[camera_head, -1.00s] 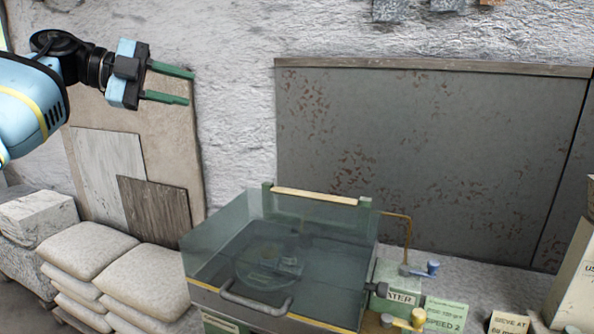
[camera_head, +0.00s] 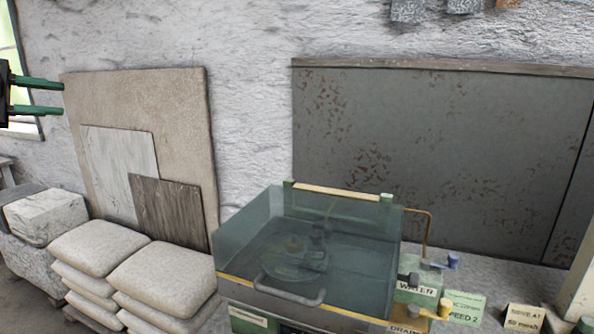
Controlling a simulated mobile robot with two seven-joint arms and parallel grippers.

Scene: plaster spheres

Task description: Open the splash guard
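The splash guard (camera_head: 240,236) is a clear, bluish box-like cover on the green machine at the bottom centre, and it looks lowered over the basin. Its grey bar handle (camera_head: 290,297) runs along the front. A yellowish strip (camera_head: 338,191) lies along its back edge between green posts. A round disc shows through the clear walls. My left gripper (camera_head: 62,98) is at the far left edge, high up and far from the guard. Its two green fingers are apart with nothing between them. My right gripper is not in view.
Stacked pale sacks (camera_head: 163,276) stand left of the machine. Boards (camera_head: 150,95) lean on the wall behind.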

